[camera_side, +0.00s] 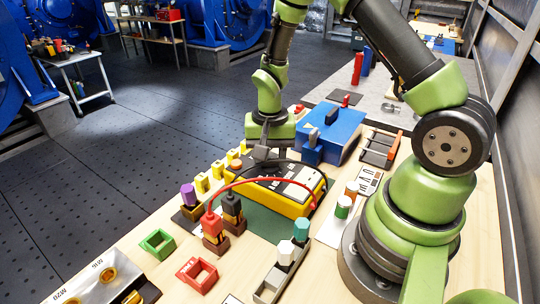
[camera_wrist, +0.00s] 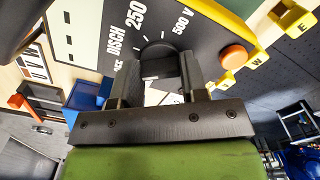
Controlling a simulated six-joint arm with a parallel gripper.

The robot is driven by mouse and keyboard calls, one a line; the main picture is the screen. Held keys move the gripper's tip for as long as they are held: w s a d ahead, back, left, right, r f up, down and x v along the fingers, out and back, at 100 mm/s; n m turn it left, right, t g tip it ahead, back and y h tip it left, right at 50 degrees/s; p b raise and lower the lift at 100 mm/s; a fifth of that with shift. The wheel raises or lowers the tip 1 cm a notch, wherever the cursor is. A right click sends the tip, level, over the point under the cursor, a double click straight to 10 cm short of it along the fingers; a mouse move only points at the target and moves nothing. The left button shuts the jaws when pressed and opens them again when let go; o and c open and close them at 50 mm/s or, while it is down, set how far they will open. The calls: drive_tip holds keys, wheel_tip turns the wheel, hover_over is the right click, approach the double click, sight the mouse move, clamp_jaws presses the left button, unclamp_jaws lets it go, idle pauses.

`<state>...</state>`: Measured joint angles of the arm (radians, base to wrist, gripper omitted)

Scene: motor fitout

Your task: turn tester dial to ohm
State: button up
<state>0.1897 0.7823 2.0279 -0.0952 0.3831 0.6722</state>
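The tester (camera_side: 301,205) is a yellow box with a black and white face, lying on a green mat in the side view. Its dark round dial (camera_wrist: 157,50) shows in the wrist view, partly hidden by my fingers, with the printed marks "DISCH", "250" and "500 V" around it. No ohm mark is legible, and the dial's pointer cannot be made out clearly. My gripper (camera_wrist: 160,80) has its fingers apart, one on each side of the dial; contact with it cannot be told. In the side view my gripper (camera_side: 262,152) points down over the tester's far end.
An orange button (camera_wrist: 234,56) and yellow lettered terminals (camera_wrist: 279,46) lie beside the dial. A red cable (camera_side: 262,180) and a black cable arch over the tester from the red plug (camera_side: 211,222) and black plug (camera_side: 232,206). A blue box (camera_side: 338,130) stands behind.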

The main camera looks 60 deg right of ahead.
sight(270, 158)
drive_tip(key=shift+n, duration=3.4)
drive_tip(key=o, duration=0.9)
drive_tip(key=shift+o, duration=0.2)
wheel_tip(270, 158, up, 10)
